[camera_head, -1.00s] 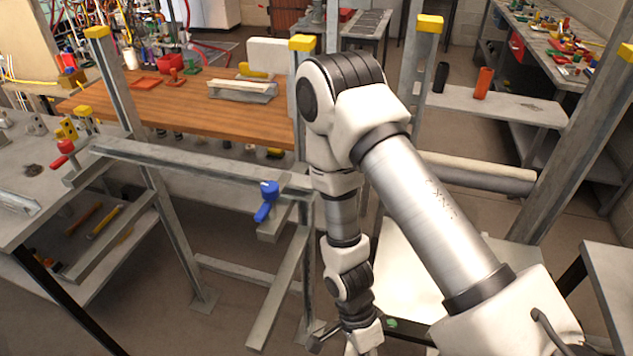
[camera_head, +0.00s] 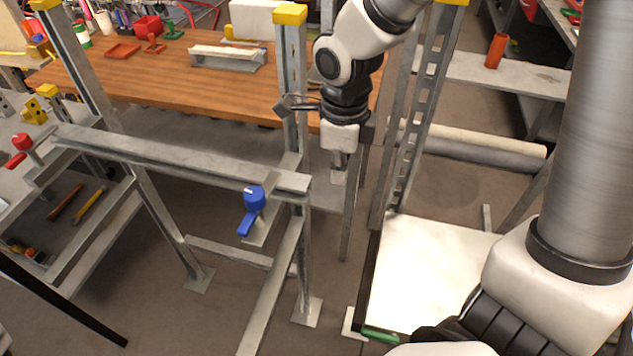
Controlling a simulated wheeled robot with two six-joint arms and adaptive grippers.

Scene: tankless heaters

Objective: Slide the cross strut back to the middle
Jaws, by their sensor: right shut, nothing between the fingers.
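The cross strut (camera_head: 170,153) is a long grey metal bar. It runs level from the red-knobbed end at left to the upright (camera_head: 292,75) with the yellow cap at right. A blue knob (camera_head: 253,199) sits near its right end and a red knob (camera_head: 21,143) near its left end. My right gripper (camera_head: 287,105) is shut and empty. It appears in front of the right upright, above the strut's right end and apart from it. My left gripper is not in view.
A wooden workbench (camera_head: 180,82) with red trays and a metal channel stands behind the strut. A slotted upright (camera_head: 425,110) and a white panel (camera_head: 430,265) are to the right. A grey side bench is at left. Bare floor (camera_head: 225,300) shows below the strut.

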